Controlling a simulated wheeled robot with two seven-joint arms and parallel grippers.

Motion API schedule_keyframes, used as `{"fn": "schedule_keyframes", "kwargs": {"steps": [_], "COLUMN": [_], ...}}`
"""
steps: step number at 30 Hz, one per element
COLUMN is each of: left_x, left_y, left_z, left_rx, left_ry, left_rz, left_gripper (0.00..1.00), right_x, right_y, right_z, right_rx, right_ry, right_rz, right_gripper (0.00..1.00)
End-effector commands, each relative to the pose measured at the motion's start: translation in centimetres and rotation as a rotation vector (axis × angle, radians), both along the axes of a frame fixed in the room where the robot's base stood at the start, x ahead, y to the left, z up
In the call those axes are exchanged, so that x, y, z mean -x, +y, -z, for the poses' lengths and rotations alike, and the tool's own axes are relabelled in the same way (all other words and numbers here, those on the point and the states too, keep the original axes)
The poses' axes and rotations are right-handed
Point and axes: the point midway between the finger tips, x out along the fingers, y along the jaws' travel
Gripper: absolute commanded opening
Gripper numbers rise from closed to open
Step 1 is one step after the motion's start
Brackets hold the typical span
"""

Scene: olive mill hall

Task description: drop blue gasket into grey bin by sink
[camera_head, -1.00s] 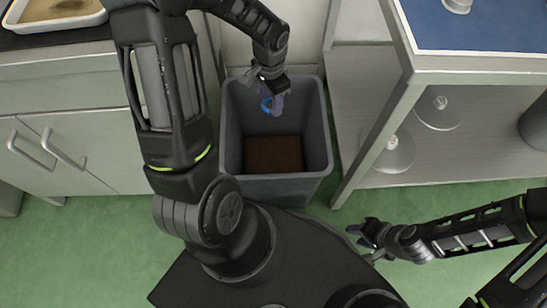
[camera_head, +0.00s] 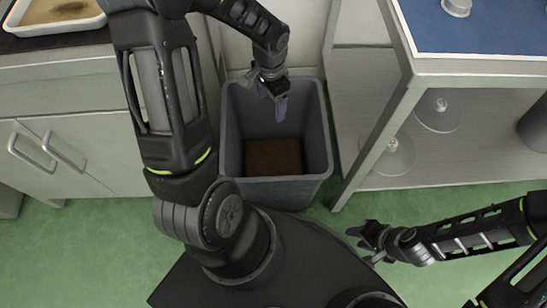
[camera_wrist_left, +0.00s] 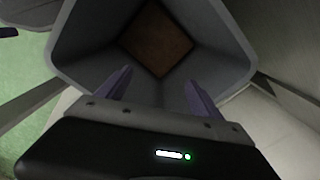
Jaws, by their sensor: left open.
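The grey bin (camera_head: 322,150) stands on the floor between the cabinet and the shelf unit, its brown bottom visible. My left gripper (camera_head: 272,101) is over the bin's back part, pointing down. In the left wrist view its two purple fingers (camera_wrist_left: 157,80) are spread apart with nothing between them, over the bin opening (camera_wrist_left: 225,60). I do not see the blue gasket in either view now. My right gripper (camera_head: 362,243) is low over the floor, right of my base and away from the bin; its jaw state is unclear.
A pale cabinet (camera_head: 75,110) with a white tray (camera_head: 60,22) on top stands at left. At right a metal shelf unit (camera_head: 400,110) with a blue top (camera_head: 490,25) stands close to the bin. Green floor (camera_head: 70,245) is open in front.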

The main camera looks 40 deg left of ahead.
Motion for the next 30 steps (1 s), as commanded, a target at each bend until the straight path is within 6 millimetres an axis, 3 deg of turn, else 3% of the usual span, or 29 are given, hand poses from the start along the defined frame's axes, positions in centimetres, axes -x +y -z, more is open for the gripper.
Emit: {"fn": "schedule_keyframes", "kwargs": {"steps": [13,30], "left_x": [-0.1,0.0], "left_y": [0.0,0.0], "left_z": [-6.7,-7.2], "left_rx": [0.0,0.0], "left_ry": [-0.002,-0.001], "left_rz": [0.0,0.0], "left_gripper": [0.76,0.76], "right_x": [0.0,0.0], "right_y": [0.0,0.0], "right_z": [-2.1,-2.1], "right_rx": [0.0,0.0], "right_ry": [0.0,0.0], "right_rz": [-0.002,-0.002], "right_gripper": [0.36,0.36]}}
